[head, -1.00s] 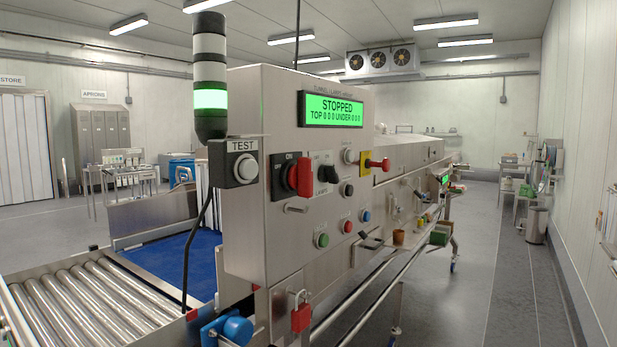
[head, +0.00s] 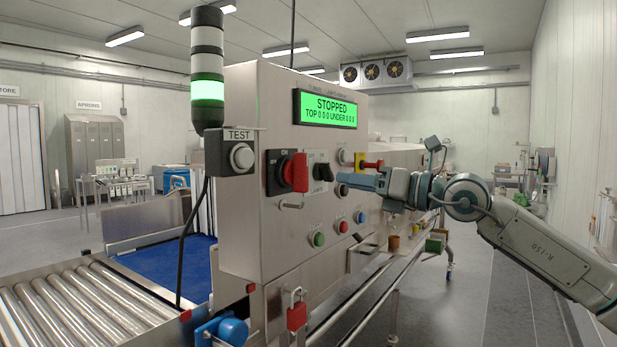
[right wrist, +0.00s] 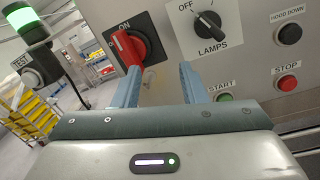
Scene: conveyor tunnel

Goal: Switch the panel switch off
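The panel switch is a red rotary handle (head: 299,172) on a black plate, beside the word ON, on the steel control panel (head: 240,230). Its handle stands roughly upright. In the right wrist view the red handle (right wrist: 127,50) shows large, just beyond the left fingertip. My right gripper (head: 346,183) is in front of the panel, to the right of the switch in the head view. In the right wrist view its two blue fingers (right wrist: 160,80) are apart with nothing between them. I cannot see the handle touching either finger. My left gripper is not in view.
A black lamps knob (right wrist: 208,24) is right of the switch. Green start (head: 318,239) and red stop (head: 342,226) buttons are below. A grey test button (head: 241,156) juts out at left. A red padlock (head: 297,315) hangs low. The display (head: 326,108) reads STOPPED.

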